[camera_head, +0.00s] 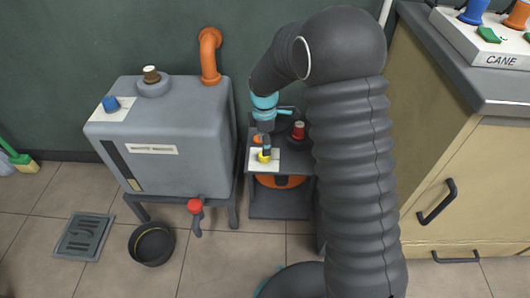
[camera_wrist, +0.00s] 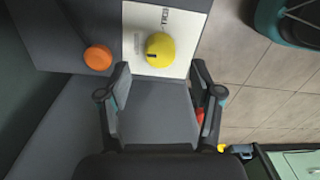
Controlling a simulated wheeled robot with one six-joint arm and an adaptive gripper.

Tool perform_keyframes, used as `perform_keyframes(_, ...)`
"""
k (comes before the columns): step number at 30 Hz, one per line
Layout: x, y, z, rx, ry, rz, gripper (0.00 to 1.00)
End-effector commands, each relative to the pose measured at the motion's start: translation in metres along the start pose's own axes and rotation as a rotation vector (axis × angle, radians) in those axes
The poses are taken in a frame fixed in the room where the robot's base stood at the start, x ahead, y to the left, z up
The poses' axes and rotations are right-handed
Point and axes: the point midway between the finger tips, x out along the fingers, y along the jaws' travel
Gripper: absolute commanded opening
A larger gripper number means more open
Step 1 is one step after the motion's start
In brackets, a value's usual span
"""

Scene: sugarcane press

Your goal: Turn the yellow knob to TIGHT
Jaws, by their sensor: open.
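The yellow knob (camera_head: 265,158) is round and sits on a white label plate (camera_head: 272,165) on the dark press in the middle of the head view. In the wrist view the yellow knob (camera_wrist: 160,47) shows a short dark mark at its lower left, and the plate (camera_wrist: 192,30) carries partly readable lettering, apparently TIGHT, near the top. My gripper (camera_head: 266,148) is at the knob in the head view. In the wrist view my gripper (camera_wrist: 160,70) is open, its fingertips on either side just below the knob, with nothing held. I cannot tell whether it touches the knob.
An orange knob (camera_wrist: 97,57) is left of the plate in the wrist view. A red part (camera_head: 298,130) stands behind right on the press. A grey tank (camera_head: 175,140) with a red-handled tap (camera_head: 195,206) is left. A cabinet (camera_head: 470,180) is right.

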Motion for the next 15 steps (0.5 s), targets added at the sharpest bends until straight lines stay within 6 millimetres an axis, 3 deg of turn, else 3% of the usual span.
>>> perform_keyframes(6,0.032,0.000,0.000,0.000,0.000,-0.001,0.65)
perform_keyframes(15,0.045,0.000,0.000,0.000,0.000,0.001,0.65)
